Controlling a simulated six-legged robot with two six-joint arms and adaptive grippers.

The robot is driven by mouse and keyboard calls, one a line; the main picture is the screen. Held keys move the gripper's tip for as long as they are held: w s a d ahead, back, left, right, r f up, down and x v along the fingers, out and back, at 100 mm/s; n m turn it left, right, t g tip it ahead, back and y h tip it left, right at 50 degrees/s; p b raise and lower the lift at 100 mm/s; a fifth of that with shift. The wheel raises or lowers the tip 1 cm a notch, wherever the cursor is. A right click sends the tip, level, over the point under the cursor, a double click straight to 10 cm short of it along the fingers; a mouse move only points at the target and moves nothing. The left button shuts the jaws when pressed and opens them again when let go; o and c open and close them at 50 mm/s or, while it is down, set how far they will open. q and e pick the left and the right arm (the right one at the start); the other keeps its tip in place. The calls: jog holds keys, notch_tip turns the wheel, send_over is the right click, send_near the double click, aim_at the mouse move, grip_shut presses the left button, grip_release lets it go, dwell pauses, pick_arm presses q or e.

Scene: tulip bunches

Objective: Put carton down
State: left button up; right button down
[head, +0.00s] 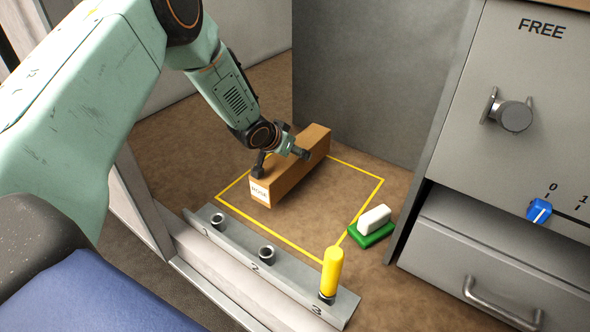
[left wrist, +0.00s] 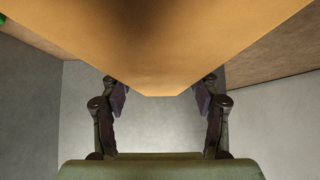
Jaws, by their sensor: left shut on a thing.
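A long brown carton (head: 291,168) with a white label on its near end lies inside a yellow outlined rectangle (head: 369,198) on the brown floor. My left gripper (head: 281,158) is shut on the carton, with a finger on either side of it. In the left wrist view the carton (left wrist: 160,45) fills the upper middle between the fingers of the gripper (left wrist: 160,95). I cannot tell whether the carton's underside touches the floor. My right gripper is not in view.
A grey rail (head: 240,245) with numbered sockets runs along the near side; a yellow peg (head: 332,271) stands at number 3. A white block (head: 374,218) sits on a green base (head: 371,236) by the right corner. A grey cabinet (head: 470,130) with knobs and a drawer stands at right.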

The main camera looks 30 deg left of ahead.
pick_arm(q)
jog(key=shift+w+d+f, duration=0.15)
jog(key=shift+w+f, duration=0.05)
jog(key=shift+f, duration=0.25)
jog(key=f, duration=0.2)
jog(key=f+b, duration=0.1)
jog(key=shift+s+a+f, duration=0.1)
jog(key=shift+a, duration=0.15)
jog(key=shift+d+f, duration=0.1)
jog(key=shift+f, duration=0.05)
jog(key=shift+d, duration=0.1)
jog(key=o, duration=1.2)
jog(key=shift+f, duration=0.1)
jog(key=o, duration=0.5)
